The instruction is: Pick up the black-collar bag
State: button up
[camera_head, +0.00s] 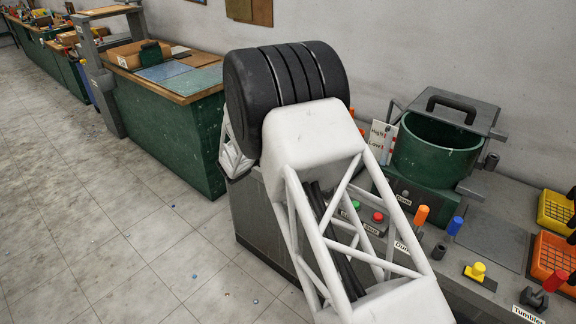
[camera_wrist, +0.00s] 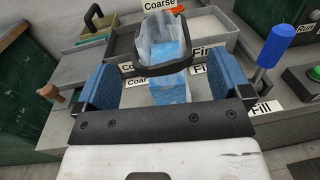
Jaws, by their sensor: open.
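The black-collar bag (camera_wrist: 165,48) is clear with blue contents and shows at the top middle of the wrist view. Its black collar (camera_wrist: 163,68) stands out as a loop around it, on the side toward my gripper. My gripper (camera_wrist: 154,72) is open and empty, with one blue-padded finger on either side of the bag's lower part in the picture. I see a gap between each finger and the bag; whether the bag lies at fingertip depth I cannot tell. In the head view, I see neither the bag nor my gripper.
A grey tray (camera_wrist: 213,22) with Coarse and Fine labels lies behind the bag. A blue-handled lever (camera_wrist: 276,46) stands at the right, and a wooden knob (camera_wrist: 50,92) at the left. The head view shows a green drum (camera_head: 434,152), a yellow bin (camera_head: 552,224) and an orange bin (camera_head: 544,270).

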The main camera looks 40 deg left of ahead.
jog(key=shift+w, duration=0.4)
jog(key=shift+w, duration=0.1)
jog(key=shift+w+d+f, duration=0.1)
jog(key=shift+w+d, duration=0.1)
jog(key=shift+w, duration=1.05)
jog(key=shift+w+d, duration=0.15)
jog(key=shift+w, duration=1.1)
jog(key=shift+c, duration=0.2)
jog(key=c, duration=1.6)
jog(key=shift+r, duration=0.2)
